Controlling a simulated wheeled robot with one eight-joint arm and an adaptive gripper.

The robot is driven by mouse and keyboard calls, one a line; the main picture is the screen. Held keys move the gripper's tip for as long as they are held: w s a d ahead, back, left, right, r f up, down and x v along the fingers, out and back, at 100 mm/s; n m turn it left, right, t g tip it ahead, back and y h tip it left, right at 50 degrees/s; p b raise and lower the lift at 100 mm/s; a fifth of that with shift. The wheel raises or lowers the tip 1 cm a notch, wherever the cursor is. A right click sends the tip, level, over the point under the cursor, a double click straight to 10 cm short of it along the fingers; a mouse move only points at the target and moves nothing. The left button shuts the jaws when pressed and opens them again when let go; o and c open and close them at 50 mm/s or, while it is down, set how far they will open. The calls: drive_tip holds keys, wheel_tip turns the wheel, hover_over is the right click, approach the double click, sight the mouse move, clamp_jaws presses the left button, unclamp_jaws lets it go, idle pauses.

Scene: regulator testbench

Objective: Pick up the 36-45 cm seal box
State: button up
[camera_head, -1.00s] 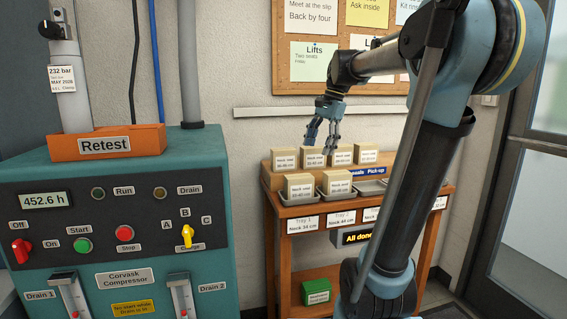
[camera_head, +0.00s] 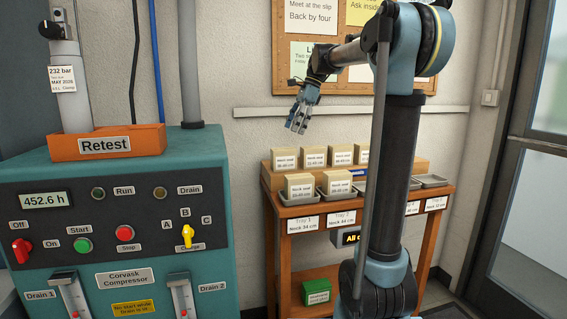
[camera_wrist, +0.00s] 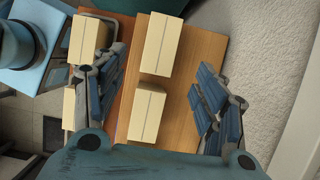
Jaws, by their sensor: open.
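Several cream seal boxes stand on the wooden stand in the head view: a back row with the leftmost box (camera_head: 285,161), the second box (camera_head: 314,157) and the third box (camera_head: 341,155), and two front boxes in trays. Their labels are too small to tell surely which is 36-45 cm. My gripper (camera_head: 298,127) is open and empty, above the back row's left part, apart from the boxes. In the wrist view my gripper (camera_wrist: 155,95) has its fingers spread, with an upper box (camera_wrist: 164,45) and a lower box (camera_wrist: 147,113) showing between them.
The wooden stand (camera_head: 445,200) has metal trays along its front. A wall rail (camera_head: 260,111) runs behind my gripper. The teal compressor (camera_head: 110,240) stands at left. A green box (camera_head: 316,292) lies on the low shelf. My arm hides part of the stand.

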sight(286, 149)
drive_tip(key=x, duration=1.2)
drive_tip(key=c, duration=1.2)
